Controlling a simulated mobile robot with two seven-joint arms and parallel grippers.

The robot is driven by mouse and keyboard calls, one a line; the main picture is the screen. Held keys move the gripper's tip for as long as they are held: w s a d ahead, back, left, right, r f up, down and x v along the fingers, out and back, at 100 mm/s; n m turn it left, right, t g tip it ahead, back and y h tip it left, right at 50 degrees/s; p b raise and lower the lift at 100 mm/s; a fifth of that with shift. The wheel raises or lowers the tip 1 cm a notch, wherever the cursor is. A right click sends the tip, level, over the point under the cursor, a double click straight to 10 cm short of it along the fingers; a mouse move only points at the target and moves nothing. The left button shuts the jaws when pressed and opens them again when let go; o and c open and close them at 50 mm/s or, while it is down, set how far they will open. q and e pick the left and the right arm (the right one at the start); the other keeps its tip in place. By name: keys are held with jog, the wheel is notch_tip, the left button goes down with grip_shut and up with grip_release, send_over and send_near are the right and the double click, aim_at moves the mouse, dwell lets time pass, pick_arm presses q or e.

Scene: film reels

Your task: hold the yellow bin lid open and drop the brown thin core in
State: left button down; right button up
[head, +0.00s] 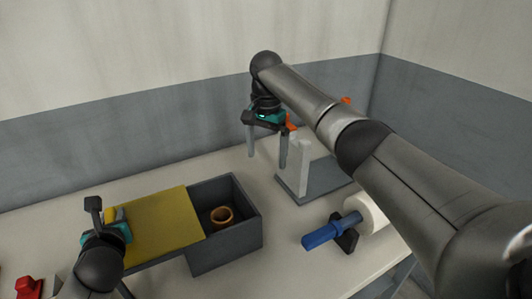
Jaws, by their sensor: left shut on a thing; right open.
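The grey bin (228,247) stands on the table with its yellow lid (160,222) off to the left, leaving the right part open. The brown thin core (221,225), a short ring, is inside the open part of the bin. My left gripper (112,216) is at the lid's left end, shut on the yellow lid's handle, which is mostly hidden by the gripper. My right gripper (267,152) is open and empty, pointing down above the table behind and to the right of the bin.
A grey stand with a white upright (299,165) is right of my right gripper. A blue-handled piece (322,236) with a white roll (371,213) lies at the right. A red object (28,287) is at the lower left. The table in front of the bin is clear.

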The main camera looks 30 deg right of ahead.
aim_at(171, 207)
pick_arm(q)
jog(key=shift+s+d+f+p, duration=0.1)
jog(key=shift+d+f+p, duration=0.05)
jog(key=shift+d, duration=1.6)
jog(key=shift+d+f+p, duration=0.1)
jog(key=shift+d+p, duration=0.05)
jog(key=shift+d, duration=4.35)
jog(key=c, duration=1.1)
grip_release()
jog(key=o, duration=0.5)
jog(key=shift+r, duration=0.15)
jog(key=shift+o, duration=0.2)
jog(key=p+v, duration=0.3)
jog(key=v, duration=1.2)
jog(key=shift+r, duration=0.1)
